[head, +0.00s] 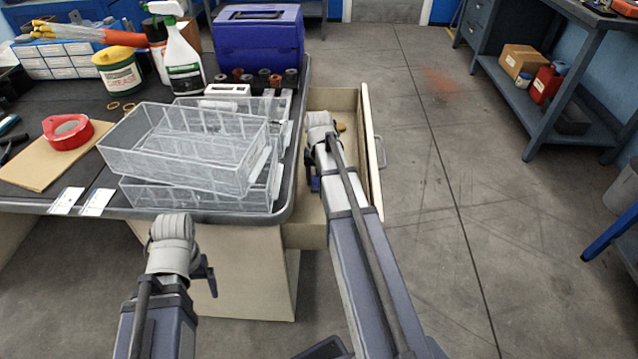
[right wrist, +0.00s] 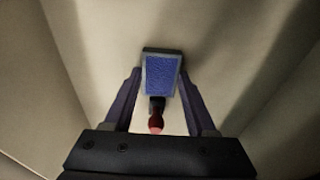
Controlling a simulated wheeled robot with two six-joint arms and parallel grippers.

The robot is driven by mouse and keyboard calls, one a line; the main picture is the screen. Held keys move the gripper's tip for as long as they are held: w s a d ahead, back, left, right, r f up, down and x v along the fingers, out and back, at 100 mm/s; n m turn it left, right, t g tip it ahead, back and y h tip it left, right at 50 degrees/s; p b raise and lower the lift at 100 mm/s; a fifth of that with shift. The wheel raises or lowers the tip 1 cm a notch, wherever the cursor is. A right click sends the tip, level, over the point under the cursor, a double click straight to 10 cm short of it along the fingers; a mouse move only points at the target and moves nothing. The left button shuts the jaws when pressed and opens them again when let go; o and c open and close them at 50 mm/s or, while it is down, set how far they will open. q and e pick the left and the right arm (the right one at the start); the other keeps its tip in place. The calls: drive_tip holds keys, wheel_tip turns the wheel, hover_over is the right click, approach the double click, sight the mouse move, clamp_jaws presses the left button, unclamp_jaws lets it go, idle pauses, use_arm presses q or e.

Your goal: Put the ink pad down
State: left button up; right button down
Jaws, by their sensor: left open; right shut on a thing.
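The ink pad (right wrist: 161,76), a small block with a blue face and a grey rim, shows between the fingertips of my right gripper (right wrist: 160,82) in the right wrist view. That gripper is shut on it. A dark piece with a red rounded knob (right wrist: 156,122) shows just below the pad, between the fingers. In the head view my right gripper (head: 315,182) is at the open drawer (head: 348,97), and I cannot make out the pad there. My left gripper (head: 207,276) is open, in front of the bench's front edge, its fingers partly hidden by the wrist.
Clear plastic trays (head: 185,145) are stacked on the bench beside the drawer. Behind them stand a blue case (head: 258,40), a spray bottle (head: 182,60) and several small dark jars (head: 276,80). Red tape (head: 68,131) lies at left. The floor right of the drawer is clear.

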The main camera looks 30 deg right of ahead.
drive_tip(key=shift+f, duration=0.1)
drive_tip(key=c, duration=0.5)
unclamp_jaws()
wheel_tip(320, 180, up, 12)
drive_tip(key=s+p, duration=0.1)
drive_tip(key=p, duration=1.1)
drive_tip(key=shift+a+r, duration=0.2)
drive_tip(key=shift+a, duration=0.2)
drive_tip(key=shift+s, duration=0.1)
